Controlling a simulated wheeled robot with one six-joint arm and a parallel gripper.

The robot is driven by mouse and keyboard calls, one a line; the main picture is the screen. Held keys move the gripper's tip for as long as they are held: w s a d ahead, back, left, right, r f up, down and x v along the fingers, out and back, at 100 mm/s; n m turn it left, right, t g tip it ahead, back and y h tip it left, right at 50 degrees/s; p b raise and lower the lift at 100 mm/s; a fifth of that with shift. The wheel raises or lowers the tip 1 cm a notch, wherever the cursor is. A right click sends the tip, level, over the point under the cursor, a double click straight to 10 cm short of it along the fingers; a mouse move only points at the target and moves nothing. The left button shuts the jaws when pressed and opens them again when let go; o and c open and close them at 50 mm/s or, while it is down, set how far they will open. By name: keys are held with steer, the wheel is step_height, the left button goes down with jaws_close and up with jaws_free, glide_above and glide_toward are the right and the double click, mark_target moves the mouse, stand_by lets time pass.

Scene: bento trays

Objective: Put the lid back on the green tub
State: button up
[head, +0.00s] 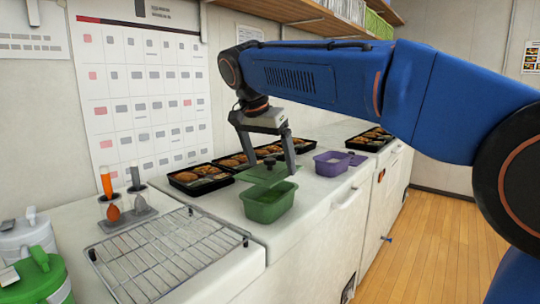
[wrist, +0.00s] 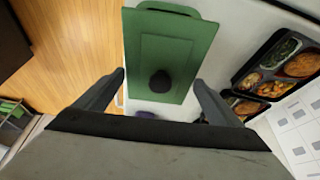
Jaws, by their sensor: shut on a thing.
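The green lid (head: 259,178) is flat with a dark knob. My gripper (head: 269,170) has one finger at each side edge of the lid and holds it above the counter. The green tub (head: 268,211) stands open on the counter, just below and in front of the lid, and the lid appears apart from its rim. In the wrist view the lid (wrist: 172,50) and its knob lie between the fingertips of my gripper (wrist: 160,79). A strip of the tub (wrist: 170,7) shows past the lid's top edge; the lid hides the rest.
A purple tub (head: 331,165) stands to the right, with a purple lid (head: 357,159) beside it. Black bento trays (head: 200,187) line the wall behind.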

mark_target(268, 170)
steer(key=shift+f, duration=2.2)
steer(key=shift+f, duration=0.15)
stand_by(0.6)
steer(key=o, duration=0.8)
steer(key=shift+o, duration=0.2)
steer(key=shift+r, duration=3.5)
